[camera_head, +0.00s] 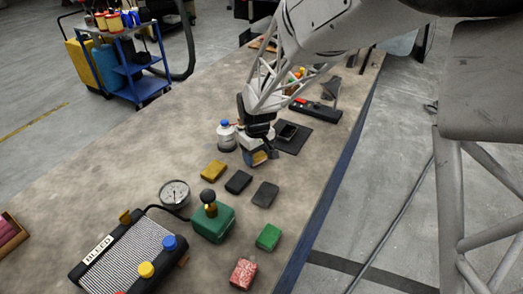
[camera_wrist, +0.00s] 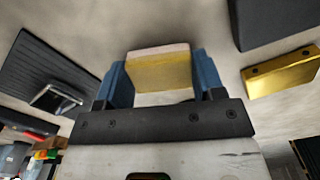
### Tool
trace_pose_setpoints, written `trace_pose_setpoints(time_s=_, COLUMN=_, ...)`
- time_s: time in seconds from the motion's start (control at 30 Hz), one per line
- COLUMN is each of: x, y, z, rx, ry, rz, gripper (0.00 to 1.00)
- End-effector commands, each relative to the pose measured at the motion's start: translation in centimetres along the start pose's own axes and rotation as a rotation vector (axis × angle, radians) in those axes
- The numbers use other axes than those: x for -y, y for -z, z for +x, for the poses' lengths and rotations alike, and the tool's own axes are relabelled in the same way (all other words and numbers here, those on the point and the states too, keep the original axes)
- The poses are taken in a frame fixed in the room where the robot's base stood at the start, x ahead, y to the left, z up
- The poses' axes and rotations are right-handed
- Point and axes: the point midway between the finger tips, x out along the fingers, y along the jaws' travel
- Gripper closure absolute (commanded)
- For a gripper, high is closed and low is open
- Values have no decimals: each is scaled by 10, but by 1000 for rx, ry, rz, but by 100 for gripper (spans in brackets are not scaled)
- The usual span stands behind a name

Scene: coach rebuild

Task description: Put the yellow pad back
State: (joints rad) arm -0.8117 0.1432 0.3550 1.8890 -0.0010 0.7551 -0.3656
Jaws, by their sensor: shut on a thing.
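My gripper (camera_head: 256,152) is low over the middle of the workbench, to the right of the white bottle. In the wrist view its two blue fingers (camera_wrist: 159,82) are shut on a yellow pad (camera_wrist: 158,70) with a pale upper edge. In the head view a small tan-yellow part of this pad (camera_head: 259,158) shows below the fingers. I cannot tell whether it touches the bench. A second, gold-yellow block (camera_head: 214,169) lies on the bench to the left of my gripper. It shows two dark holes in the wrist view (camera_wrist: 282,72).
Dark blocks (camera_head: 238,181) (camera_head: 265,194) lie in front of my gripper. A white bottle (camera_head: 226,135) stands close at left. A black mat (camera_head: 293,137) lies behind at right. Green (camera_head: 268,237) and red (camera_head: 243,273) blocks, a green case (camera_head: 212,224) and a gauge (camera_head: 174,194) are nearer.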

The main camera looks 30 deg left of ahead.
Motion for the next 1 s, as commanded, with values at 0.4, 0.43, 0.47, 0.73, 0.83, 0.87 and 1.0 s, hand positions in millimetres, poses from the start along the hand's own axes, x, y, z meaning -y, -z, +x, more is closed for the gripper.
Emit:
trace_pose_setpoints(time_s=0.4, x=0, y=0, z=3, rx=0, ry=0, rz=0, gripper=28)
trace_pose_setpoints(time_s=0.43, x=0, y=0, z=3, rx=0, ry=0, rz=0, gripper=24)
trace_pose_setpoints(time_s=0.47, x=0, y=0, z=3, rx=0, ry=0, rz=0, gripper=19)
trace_pose_setpoints(time_s=0.73, x=0, y=0, z=3, rx=1, ry=0, rz=0, gripper=12)
trace_pose_setpoints(time_s=0.83, x=0, y=0, z=2, rx=0, ry=0, rz=0, gripper=12)
trace_pose_setpoints(time_s=0.87, x=0, y=0, z=1, rx=0, ry=0, rz=0, gripper=12)
trace_pose_setpoints(time_s=1.0, x=0, y=0, z=-5, rx=0, ry=0, rz=0, gripper=12)
